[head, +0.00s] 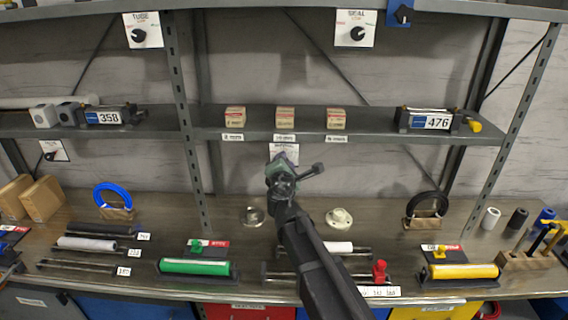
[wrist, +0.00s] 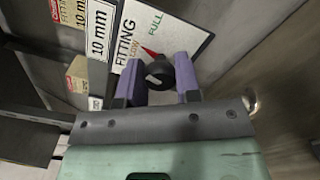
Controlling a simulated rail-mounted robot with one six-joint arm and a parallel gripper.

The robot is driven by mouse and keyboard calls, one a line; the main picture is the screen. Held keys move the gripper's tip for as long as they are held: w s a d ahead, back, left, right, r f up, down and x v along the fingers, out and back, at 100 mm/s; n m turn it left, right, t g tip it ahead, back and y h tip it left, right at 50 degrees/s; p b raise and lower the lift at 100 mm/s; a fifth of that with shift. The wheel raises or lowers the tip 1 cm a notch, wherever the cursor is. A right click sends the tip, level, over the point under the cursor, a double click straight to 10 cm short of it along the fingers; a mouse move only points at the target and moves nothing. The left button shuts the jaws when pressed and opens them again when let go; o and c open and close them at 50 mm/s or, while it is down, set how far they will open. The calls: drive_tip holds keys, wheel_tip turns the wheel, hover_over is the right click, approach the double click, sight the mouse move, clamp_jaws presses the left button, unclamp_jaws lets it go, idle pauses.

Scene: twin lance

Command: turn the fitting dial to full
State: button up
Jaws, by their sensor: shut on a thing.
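The fitting dial is a black round knob (wrist: 159,73) with a red pointer on a white panel (wrist: 185,33) marked FITTING, LOW and FULL. The pointer tip lies close to the word LOW, away from the green FULL. My gripper (wrist: 161,78) has its two purple fingers on either side of the knob, shut on it. In the head view my gripper (head: 281,168) is at the panel (head: 287,150) below the middle shelf. There it hides the knob and most of the panel.
The shelf edge (head: 350,137) with 10 mm labels and small boxes (head: 285,118) is just above my gripper. Two other dials, TUBE (head: 140,32) and SEAL (head: 355,30), hang higher. Rods, rollers and round fittings (head: 339,218) lie on the bench below.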

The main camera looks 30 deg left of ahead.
drive_tip(key=m, duration=0.4)
drive_tip(key=shift+m, duration=2.2)
drive_tip(key=o, duration=0.9)
drive_tip(key=shift+o, duration=0.2)
drive_tip(key=v, duration=1.1)
